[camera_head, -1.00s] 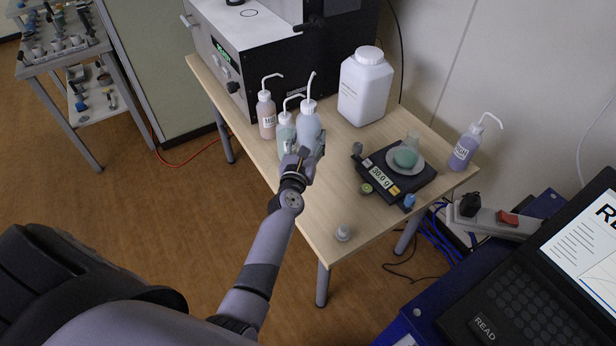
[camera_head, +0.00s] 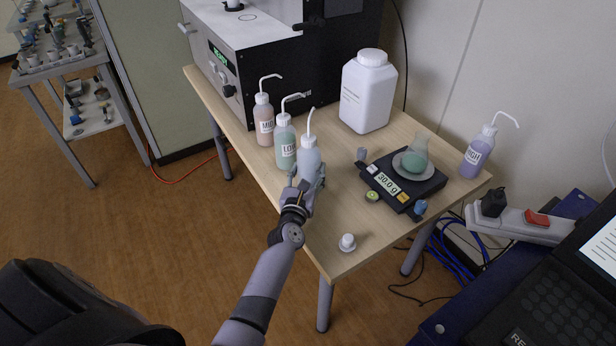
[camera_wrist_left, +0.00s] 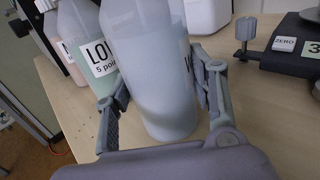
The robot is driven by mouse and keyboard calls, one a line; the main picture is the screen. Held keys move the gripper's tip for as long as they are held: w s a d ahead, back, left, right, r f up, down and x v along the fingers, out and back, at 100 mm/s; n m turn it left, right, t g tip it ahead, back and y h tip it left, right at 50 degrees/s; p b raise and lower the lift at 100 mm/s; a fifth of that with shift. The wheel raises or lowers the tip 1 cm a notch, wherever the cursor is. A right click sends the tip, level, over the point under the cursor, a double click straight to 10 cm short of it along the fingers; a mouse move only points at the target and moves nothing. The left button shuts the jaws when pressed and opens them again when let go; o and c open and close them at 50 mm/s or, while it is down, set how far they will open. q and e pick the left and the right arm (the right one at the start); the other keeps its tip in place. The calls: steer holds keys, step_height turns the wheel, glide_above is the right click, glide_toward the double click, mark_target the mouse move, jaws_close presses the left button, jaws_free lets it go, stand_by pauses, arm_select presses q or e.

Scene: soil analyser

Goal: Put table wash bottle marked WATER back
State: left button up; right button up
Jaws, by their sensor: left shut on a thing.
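My left gripper (camera_head: 306,182) is shut on a pale blue wash bottle (camera_head: 309,158) with a white cap and spout. In the left wrist view the gripper (camera_wrist_left: 160,100) has one finger on each side of the bottle (camera_wrist_left: 150,75), which looks close to upright. Only the edge of its dark label lettering shows there, so I cannot read the word. The bottle is at the table's front left, just right of the green LOW bottle (camera_head: 285,147). I cannot tell whether its base touches the table. My right gripper is out of view.
A pink wash bottle (camera_head: 264,122) stands behind the LOW bottle. A large white jug (camera_head: 367,95) is at the back, a scale (camera_head: 404,182) with a flask to the right, and a purple HIGH bottle (camera_head: 477,157) at the right edge. A small white-capped item (camera_head: 347,242) stands near the front corner.

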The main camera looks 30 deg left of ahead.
arm_select(q)
steer(key=shift+r, duration=0.2)
steer(key=shift+f, duration=0.2)
steer(key=o, duration=0.8)
steer(key=shift+o, duration=0.2)
steer(key=shift+r, duration=0.1)
steer(key=shift+s+d, duration=0.1)
steer(key=shift+s, duration=0.2)
steer(key=v, duration=1.1)
steer(key=shift+s+b, duration=0.3)
